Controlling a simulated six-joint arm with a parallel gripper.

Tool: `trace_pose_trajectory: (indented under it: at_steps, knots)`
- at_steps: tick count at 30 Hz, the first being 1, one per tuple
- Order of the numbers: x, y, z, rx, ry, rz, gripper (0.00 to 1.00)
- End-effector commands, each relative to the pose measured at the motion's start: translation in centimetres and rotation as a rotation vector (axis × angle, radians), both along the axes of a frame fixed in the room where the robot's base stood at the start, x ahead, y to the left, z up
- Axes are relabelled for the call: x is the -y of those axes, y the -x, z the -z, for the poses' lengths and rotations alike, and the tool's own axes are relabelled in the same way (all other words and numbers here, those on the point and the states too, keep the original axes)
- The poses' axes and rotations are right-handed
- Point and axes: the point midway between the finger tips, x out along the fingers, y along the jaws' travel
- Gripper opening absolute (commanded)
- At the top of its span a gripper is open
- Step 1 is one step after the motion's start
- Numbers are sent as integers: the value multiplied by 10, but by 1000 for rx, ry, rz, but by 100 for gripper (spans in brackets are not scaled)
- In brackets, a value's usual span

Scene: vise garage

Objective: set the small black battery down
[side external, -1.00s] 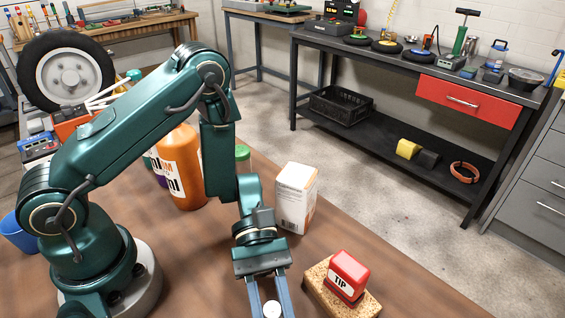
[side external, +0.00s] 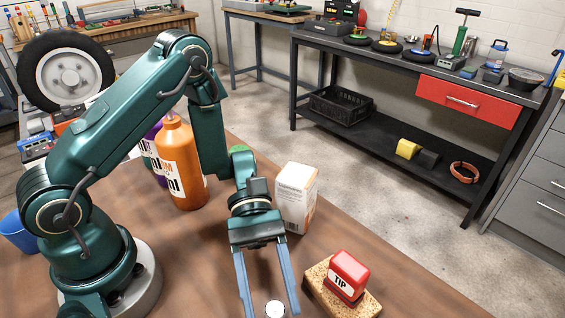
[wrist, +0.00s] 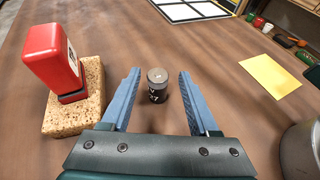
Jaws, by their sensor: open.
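The small black battery (wrist: 157,90) stands upright on the brown table in the wrist view. Its pale round top also shows at the bottom edge of the side view (side external: 275,309), where its body is hidden or cut off. My gripper (wrist: 158,76) is open, with one blue finger on each side of the battery. In the wrist view a gap shows between the battery and each finger. In the side view my gripper (side external: 271,298) points down at the table, fingers spread wide.
A red block marked TIP (side external: 347,276) sits on a cork-like block (side external: 318,288) close to the right of my gripper. A white box (side external: 296,198) and an orange bottle (side external: 181,165) stand behind. A yellow sheet (wrist: 269,75) and a white-panelled grid (wrist: 195,8) lie on the table.

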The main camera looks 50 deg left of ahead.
Motion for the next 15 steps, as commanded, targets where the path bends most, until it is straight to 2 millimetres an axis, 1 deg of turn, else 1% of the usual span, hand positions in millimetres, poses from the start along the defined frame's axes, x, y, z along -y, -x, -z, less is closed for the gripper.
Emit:
trace_pose_trajectory:
  at_steps: [1,4,10,13,15]
  knots:
    - [-7,-4,-3,4,-1,-5,61]
    - [-16,-9,-7,4,1,-4,61]
    - [-27,-13,-14,20,-8,11,61]
    - [-30,-11,-22,83,-30,54,61]
    - [-34,-9,-30,159,-61,105,61]
